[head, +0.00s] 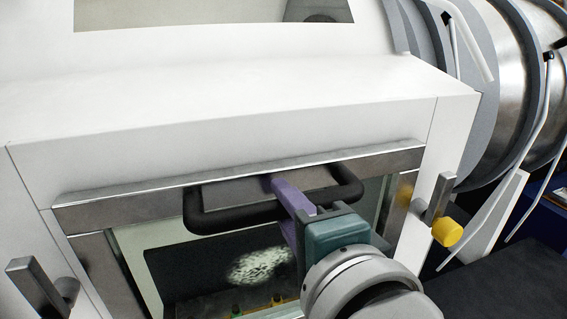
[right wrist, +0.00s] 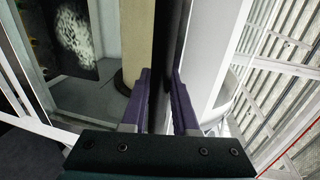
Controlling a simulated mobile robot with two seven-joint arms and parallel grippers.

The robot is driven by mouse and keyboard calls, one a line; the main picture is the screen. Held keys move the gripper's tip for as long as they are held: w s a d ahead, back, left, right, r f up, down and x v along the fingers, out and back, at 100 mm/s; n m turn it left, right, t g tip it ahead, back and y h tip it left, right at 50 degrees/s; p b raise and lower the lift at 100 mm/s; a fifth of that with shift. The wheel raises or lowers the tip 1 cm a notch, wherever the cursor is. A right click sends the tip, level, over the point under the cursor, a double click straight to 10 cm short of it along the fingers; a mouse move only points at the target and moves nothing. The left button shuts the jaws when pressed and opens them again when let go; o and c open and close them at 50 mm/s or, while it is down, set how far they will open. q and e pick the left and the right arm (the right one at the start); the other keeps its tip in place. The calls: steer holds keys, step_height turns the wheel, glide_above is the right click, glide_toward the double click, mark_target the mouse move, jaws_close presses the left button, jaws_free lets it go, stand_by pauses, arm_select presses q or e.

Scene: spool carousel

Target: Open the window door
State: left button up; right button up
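The window door has a metal top rail (head: 130,207) and a glass pane below it, set in a white housing. A black loop handle (head: 235,217) sticks out from its top rail. The door looks closed in its frame. My right gripper (head: 292,208) is at the right half of the handle, its purple finger crossing the bar. In the right wrist view, the black handle bar (right wrist: 170,45) runs between the two purple fingers (right wrist: 163,95), which appear to be against it on both sides. The fingertips are partly hidden by the bar. My left gripper is not in view.
A white ledge (head: 230,110) overhangs above. Large grey drums (head: 500,70) are at the upper right.

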jaws_close()
stand_by(0.9)
